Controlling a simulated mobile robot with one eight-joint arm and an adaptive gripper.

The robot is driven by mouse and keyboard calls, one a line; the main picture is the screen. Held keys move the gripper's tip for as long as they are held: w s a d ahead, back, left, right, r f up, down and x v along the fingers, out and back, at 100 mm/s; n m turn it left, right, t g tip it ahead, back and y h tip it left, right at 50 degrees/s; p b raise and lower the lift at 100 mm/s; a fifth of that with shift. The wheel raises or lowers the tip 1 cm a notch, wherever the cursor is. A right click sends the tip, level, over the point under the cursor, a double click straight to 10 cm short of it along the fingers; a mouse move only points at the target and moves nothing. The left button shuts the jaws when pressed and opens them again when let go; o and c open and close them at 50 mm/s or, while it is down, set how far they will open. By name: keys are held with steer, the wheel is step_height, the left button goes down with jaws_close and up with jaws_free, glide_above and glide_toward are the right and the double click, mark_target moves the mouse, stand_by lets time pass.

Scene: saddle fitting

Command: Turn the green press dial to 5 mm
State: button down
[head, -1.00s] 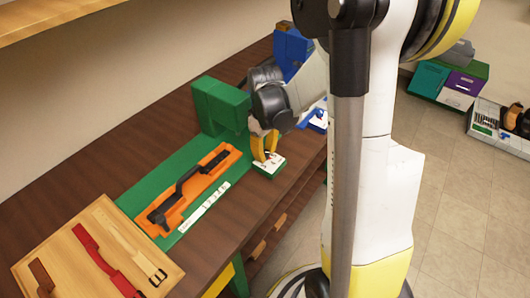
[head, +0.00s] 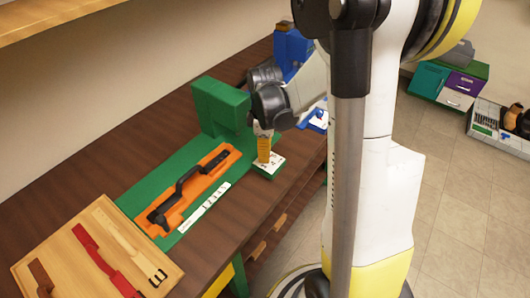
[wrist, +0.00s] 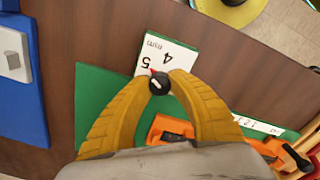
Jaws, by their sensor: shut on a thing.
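The green press (head: 222,108) stands on the workbench, with its white dial plate (head: 272,168) at its front right corner. In the wrist view the plate (wrist: 165,50) shows "mm", 4 and 5. The dial's black knob (wrist: 159,83) has a red pointer that points at or close to the 5; the exact alignment is hard to tell. My gripper (wrist: 160,80) has its yellow fingers shut on the knob, one tip on each side. In the head view my gripper (head: 264,160) reaches down to the plate, and its fingers hide the knob.
An orange holder (head: 200,186) with a black handled tool lies on the green base, beside a white scale strip (head: 204,208). A wooden board (head: 95,255) with several straps lies at the near left. A blue device (head: 292,50) stands behind my arm.

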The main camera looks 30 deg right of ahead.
stand_by(0.3)
steer(key=c, duration=1.2)
jaws_free()
steer(key=shift+o, duration=0.2)
steer(key=shift+r, duration=0.1)
step_height(320, 180, up, 12)
steer(key=s+a+r+m+t, duration=0.3)
steer(key=s+a+m+t, duration=0.4)
steer(key=s+a+m, duration=0.3)
steer(key=a, duration=0.3)
steer(key=shift+s+a+r, duration=0.25)
steer(key=shift+s, duration=0.15)
